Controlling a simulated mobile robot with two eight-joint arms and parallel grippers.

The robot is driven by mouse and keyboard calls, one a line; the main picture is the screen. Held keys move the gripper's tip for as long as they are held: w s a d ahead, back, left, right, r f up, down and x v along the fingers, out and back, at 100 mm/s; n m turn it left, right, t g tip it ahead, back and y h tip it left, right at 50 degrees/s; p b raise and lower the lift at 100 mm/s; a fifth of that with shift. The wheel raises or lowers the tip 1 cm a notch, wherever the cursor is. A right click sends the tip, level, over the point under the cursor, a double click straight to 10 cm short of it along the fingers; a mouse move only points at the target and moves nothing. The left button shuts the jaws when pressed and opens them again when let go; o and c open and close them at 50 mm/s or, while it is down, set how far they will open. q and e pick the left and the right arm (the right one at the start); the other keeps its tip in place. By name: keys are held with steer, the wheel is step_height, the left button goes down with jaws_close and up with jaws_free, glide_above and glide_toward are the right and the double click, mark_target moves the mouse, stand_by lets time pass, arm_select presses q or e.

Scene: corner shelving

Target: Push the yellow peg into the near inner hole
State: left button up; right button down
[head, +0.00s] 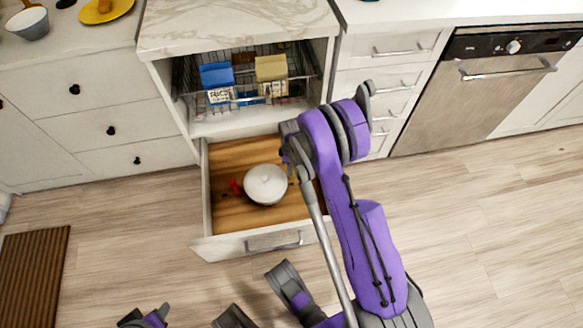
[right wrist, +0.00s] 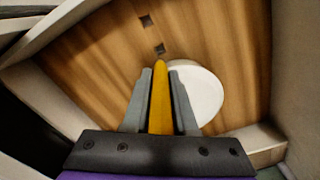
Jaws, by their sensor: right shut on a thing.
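The yellow peg (right wrist: 159,100) stands out between the two grey fingers of my right gripper (right wrist: 159,80) in the right wrist view, and the gripper is shut on it. Two dark square holes show in the wooden drawer floor: a farther one (right wrist: 145,19) and a nearer one (right wrist: 159,48). The peg's rounded end appears just below the nearer hole in that picture; its height above the floor cannot be told. In the head view my right arm (head: 335,170) reaches over the open drawer and the peg is hidden.
A white round lidded bowl (head: 266,184) sits in the open drawer (head: 272,241), close right of the peg in the right wrist view (right wrist: 200,92). A small red thing (head: 235,187) lies left of it. Above is a wire basket with a blue box (head: 217,80) and yellow box (head: 271,72).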

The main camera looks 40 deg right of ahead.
steer(key=shift+f+b, duration=2.2)
steer(key=shift+f, duration=0.7)
steer(key=shift+f+b, duration=0.7)
steer(key=shift+f, duration=0.15)
steer(key=shift+f, duration=0.6)
steer(key=c, duration=0.6)
jaws_free()
step_height(320, 180, up, 11)
steer(key=p, duration=0.3)
steer(key=shift+f, duration=0.1)
